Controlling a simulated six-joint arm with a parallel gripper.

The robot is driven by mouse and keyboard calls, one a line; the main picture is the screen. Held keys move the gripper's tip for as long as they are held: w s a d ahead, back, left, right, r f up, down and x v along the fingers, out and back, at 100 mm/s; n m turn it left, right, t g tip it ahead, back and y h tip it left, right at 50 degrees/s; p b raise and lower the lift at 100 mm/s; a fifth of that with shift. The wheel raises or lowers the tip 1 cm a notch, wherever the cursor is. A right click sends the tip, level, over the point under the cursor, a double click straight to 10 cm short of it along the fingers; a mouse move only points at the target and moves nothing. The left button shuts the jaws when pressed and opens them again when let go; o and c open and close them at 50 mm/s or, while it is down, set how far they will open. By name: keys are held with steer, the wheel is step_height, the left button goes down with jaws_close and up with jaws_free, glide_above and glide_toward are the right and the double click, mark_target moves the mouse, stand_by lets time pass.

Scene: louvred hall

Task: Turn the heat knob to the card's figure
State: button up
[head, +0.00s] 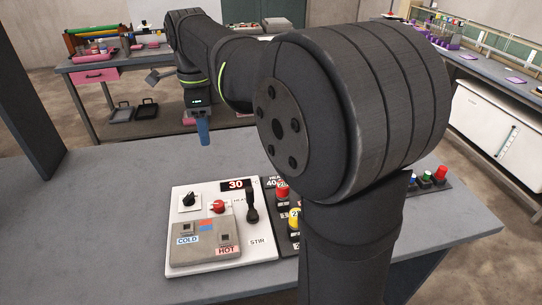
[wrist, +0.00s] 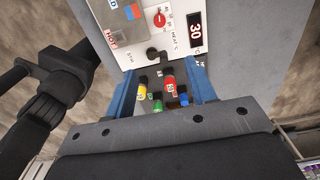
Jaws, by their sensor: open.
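The white control panel (head: 182,268) lies on the grey table. Its red heat knob (head: 218,206) sits beside the word HEAT, below a dark display reading 30 (head: 236,185). The knob also shows at the top of the wrist view (wrist: 159,20), with a pale pointer mark; its exact setting is too small to read. A dark card (head: 270,182) right of the display shows 40 and part of a word, partly hidden by my arm. My gripper (head: 203,131) is open and empty, above the table behind the panel. Its blue fingers (wrist: 163,74) are spread apart in the wrist view.
A black STIR lever (head: 252,205) and a black knob (head: 188,199) stand on the panel, with a grey block labelled COLD and HOT (head: 205,242). Red and yellow capped bottles (head: 294,218) stand right of it. The table's left side is clear.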

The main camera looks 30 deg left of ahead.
steer(key=n, duration=2.7)
glide_above(218, 203)
step_height(218, 203, down, 16)
steer(key=shift+d+f, duration=0.1)
steer(key=shift+f, duration=4.85)
jaws_close()
